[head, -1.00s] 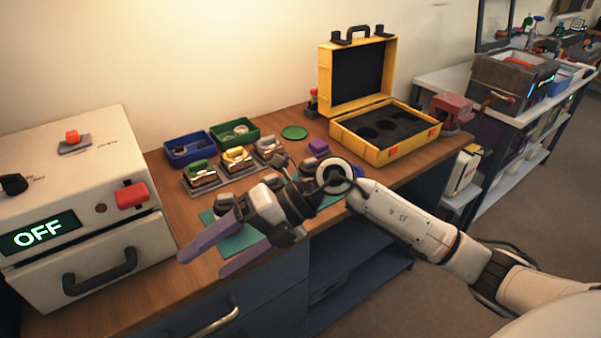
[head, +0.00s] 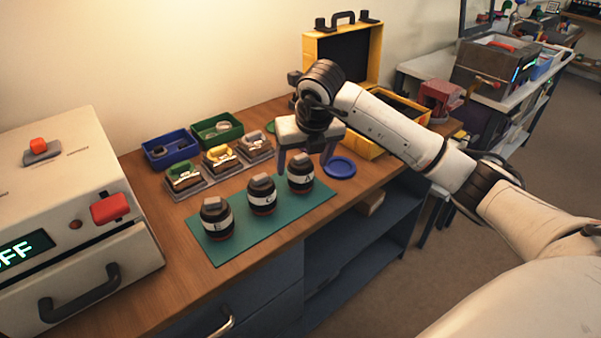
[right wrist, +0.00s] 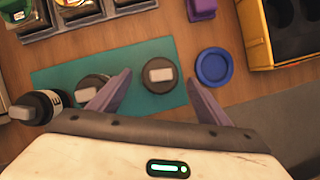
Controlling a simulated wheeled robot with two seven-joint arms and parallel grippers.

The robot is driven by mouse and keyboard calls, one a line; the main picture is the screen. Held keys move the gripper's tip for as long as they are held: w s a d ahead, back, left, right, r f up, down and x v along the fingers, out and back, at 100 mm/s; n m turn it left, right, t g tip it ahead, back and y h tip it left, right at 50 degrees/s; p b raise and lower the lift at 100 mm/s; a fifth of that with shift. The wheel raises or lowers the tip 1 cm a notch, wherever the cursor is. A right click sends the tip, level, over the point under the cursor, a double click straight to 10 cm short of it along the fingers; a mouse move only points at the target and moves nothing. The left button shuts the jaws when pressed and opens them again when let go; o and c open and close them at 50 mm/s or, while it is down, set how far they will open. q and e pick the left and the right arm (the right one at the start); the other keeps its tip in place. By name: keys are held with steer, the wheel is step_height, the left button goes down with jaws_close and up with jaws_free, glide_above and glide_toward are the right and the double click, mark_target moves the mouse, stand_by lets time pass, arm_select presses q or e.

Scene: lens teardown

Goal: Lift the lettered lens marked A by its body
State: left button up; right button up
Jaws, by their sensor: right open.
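Three dark lenses with white lettered bands stand upright on a green mat (head: 222,252). The lens marked A (head: 301,185) is the rightmost, with a grey block on its top. The middle lens (head: 262,201) appears marked C, and the left lens (head: 217,224) is marked E. My right gripper (head: 305,163) is open, pointing down over lens A, its fingers to either side of the lens top. In the right wrist view, lens A (right wrist: 160,76) shows between and just beyond the two spread fingertips (right wrist: 159,76); I cannot tell any contact. My left gripper is out of view.
A blue round dish (head: 340,167) lies just right of lens A. Blue (head: 169,158) and green (head: 236,136) bins and a grey tray of small parts stand behind the mat. The open yellow case (head: 376,152) is at the back right. A white OFF-display machine (head: 60,180) stands left.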

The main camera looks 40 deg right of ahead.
steer(key=x, duration=0.4)
steer(key=shift+f, duration=0.15)
steer(key=c, duration=1.1)
